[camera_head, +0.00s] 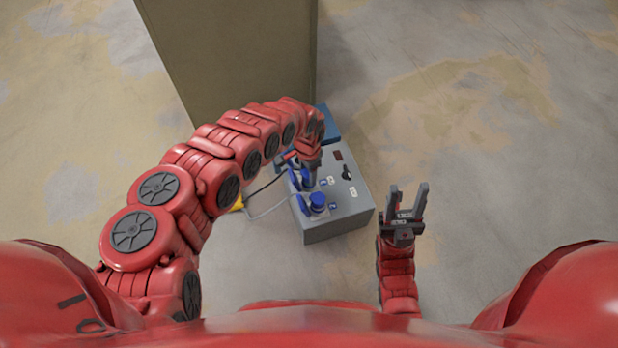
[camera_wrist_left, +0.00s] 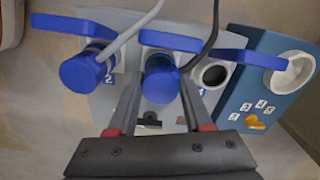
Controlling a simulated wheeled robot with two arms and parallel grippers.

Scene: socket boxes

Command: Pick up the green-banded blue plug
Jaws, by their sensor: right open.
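A grey socket box (camera_head: 340,226) stands on the floor with blue plugs in it. The front blue plug (camera_head: 318,202) has a pale cable; in the left wrist view it is the left plug (camera_wrist_left: 84,74), beside the label 2. The other blue plug (camera_wrist_left: 160,84) has a black cable. My right gripper (camera_head: 407,203) is open and empty, right of the box.
A teal-blue box (camera_wrist_left: 249,95) with a white socket (camera_wrist_left: 291,75) and a yellow knob (camera_wrist_left: 255,123) adjoins the grey box. A large olive cabinet (camera_head: 235,55) stands behind. Cables run off the left side of the box. The floor at right is clear.

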